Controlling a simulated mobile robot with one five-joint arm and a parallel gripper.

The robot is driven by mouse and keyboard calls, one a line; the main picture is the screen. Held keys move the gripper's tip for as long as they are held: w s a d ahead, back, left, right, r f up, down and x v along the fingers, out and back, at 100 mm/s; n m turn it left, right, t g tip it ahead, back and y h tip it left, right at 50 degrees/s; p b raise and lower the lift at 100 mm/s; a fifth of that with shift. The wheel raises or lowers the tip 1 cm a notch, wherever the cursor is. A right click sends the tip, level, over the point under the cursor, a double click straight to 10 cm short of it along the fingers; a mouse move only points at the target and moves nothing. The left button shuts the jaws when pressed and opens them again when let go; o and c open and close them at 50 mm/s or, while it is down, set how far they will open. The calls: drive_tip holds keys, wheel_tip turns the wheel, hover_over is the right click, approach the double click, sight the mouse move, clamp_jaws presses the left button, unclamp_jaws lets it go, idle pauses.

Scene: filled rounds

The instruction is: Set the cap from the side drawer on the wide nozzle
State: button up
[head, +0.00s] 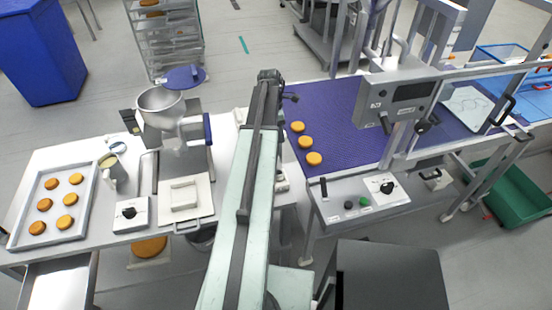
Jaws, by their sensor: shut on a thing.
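My gripper (288,97) is at the far end of my raised arm, near the back left corner of the purple belt. It is small and dark here. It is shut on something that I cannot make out. An open drawer (58,284) sticks out at the front left of the white table, and its visible inside looks bare. The filling machine with a metal hopper (160,104) stands on that table, left of my arm. I cannot tell its nozzles apart, and no cap can be made out.
A tray (88,222) of several orange rounds lies on the left table, near a jug (112,172) and a white block (185,195). The purple belt (345,125) carries three rounds, with a grey control head (396,100) over it. A dark box top (390,275) fills the front right.

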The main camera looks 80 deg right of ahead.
drive_tip(key=m+b, duration=0.2)
drive_tip(key=b, duration=0.2)
hover_over(279, 173)
drive_tip(key=f, duration=0.5)
drive_tip(key=shift+w+d+f, duration=0.1)
drive_tip(key=shift+w+d, duration=0.1)
drive_tip(key=shift+d, duration=0.05)
drive_tip(key=shift+a, duration=0.25)
wheel_tip(279, 173, down, 7)
drive_tip(key=b, duration=0.6)
drive_tip(key=shift+d+b, duration=0.1)
drive_tip(key=shift+b, duration=0.2)
drive_tip(key=o, duration=1.9)
drive_tip(key=shift+c, duration=0.2)
wheel_tip(279, 173, up, 7)
drive_tip(key=p, duration=0.6)
drive_tip(key=shift+p, duration=0.3)
